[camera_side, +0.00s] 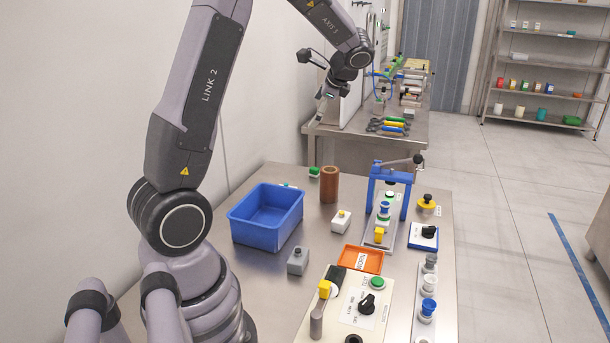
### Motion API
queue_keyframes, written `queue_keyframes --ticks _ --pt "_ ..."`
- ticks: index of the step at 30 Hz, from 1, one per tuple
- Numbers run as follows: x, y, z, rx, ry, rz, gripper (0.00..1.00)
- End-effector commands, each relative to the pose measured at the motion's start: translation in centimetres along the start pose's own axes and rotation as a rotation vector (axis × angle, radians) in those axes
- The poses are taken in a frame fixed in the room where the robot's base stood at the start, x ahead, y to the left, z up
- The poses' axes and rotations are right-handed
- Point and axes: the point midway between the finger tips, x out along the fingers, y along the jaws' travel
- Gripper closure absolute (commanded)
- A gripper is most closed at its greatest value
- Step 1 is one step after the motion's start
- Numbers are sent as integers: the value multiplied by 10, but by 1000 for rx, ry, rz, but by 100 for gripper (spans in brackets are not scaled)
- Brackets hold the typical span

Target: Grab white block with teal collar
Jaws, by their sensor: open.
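I cannot make out a teal collar clearly on any block.
A blue bin (240,232) stands at the table's left, near a grey block (298,261) and a brown cylinder (330,185). A blue clamp frame (372,190), an orange tray (347,257) and a switch panel (338,323) crowd the right and front.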

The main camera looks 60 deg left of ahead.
Motion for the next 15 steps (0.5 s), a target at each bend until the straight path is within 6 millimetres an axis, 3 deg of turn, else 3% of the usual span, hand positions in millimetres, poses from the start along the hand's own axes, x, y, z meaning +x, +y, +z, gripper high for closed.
queue_keyframes --ticks 1,6,12,15 --pt "33 -13 -10 67 -67 -7 9" --pt "136 -45 -31 305 -259 -45 9" --pt "254 -50 -44 572 -433 -63 9" --pt "294 -44 -47 665 -483 -66 9"
